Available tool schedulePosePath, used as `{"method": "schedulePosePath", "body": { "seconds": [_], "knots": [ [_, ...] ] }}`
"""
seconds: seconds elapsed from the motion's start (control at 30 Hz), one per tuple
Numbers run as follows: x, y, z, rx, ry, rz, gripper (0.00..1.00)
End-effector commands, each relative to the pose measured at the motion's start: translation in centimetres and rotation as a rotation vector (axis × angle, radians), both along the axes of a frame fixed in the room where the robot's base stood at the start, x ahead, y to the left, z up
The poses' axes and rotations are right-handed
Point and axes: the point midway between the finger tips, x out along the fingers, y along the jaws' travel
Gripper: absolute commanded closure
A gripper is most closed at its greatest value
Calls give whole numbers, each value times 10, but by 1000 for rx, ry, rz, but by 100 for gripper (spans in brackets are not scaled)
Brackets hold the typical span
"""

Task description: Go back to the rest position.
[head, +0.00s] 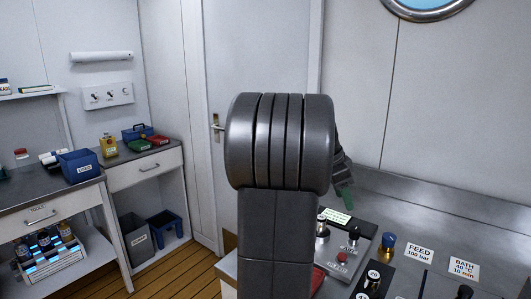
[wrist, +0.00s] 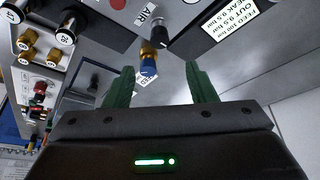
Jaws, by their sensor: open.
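My gripper (wrist: 162,88) is open in the wrist view, with two green fingers apart and nothing held between them. Beyond the fingers is a blue-capped brass fitting (wrist: 149,60) on the metal panel; I cannot tell its exact distance from the fingertips. In the head view my dark arm stands in the middle and hides most of the gripper; one green fingertip (head: 344,193) shows to its right, above the panel. The blue knob (head: 388,244) stands on the panel to the right of the arm.
The steel counter (head: 440,220) carries control boxes with knobs and a FEED label (head: 419,253). At left are a bench with a blue bin (head: 79,164), a drawer cabinet (head: 145,168) and a shelf of lit bottles (head: 50,250). A closed door (head: 214,110) stands behind.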

Motion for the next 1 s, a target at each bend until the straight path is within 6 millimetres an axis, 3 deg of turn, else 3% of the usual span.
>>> {"method": "schedulePosePath", "body": {
  "seconds": [0.07, 0.77, 1.0],
  "knots": [
    [0, 7, 17, -1, -4, 2, 49],
    [5, -48, -118, 1, 6, -2, 49],
    [3, -48, -110, 0, 2, 214, 49]
  ]
}}
